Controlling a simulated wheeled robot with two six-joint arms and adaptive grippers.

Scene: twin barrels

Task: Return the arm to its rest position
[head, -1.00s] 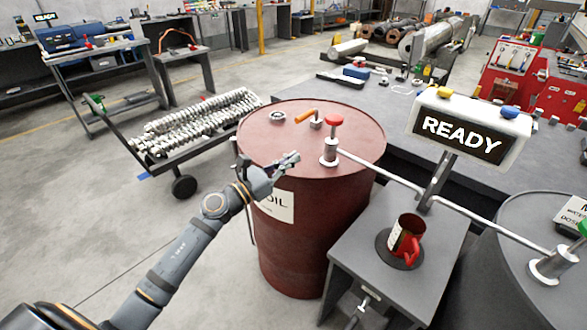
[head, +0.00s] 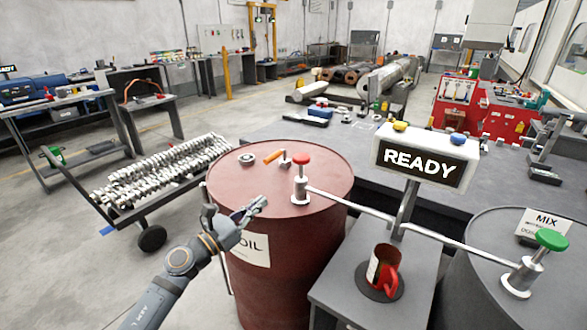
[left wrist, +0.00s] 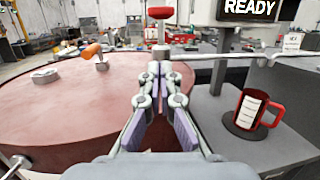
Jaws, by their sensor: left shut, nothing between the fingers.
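My left gripper (head: 252,208) is shut and empty in front of the red oil barrel (head: 300,262), near its rim. In the left wrist view its fingers (left wrist: 160,75) are together, pointing toward the red-topped valve (left wrist: 160,30). The same red-knobbed valve (head: 300,178) stands on the barrel's lid in the head view, apart from the fingers. An orange-handled tap (head: 275,157) sits on the lid. A red mug (head: 385,270) stands upright on a dark round pad on the small grey stand. My right gripper is not in view.
A sign reading READY (head: 425,160) stands over the grey stand (head: 335,290). A grey barrel (head: 480,285) with a green-knobbed valve (head: 551,240) is at right, joined by a pipe. A cart of metal shafts (head: 160,175) stands left. Open floor lies at lower left.

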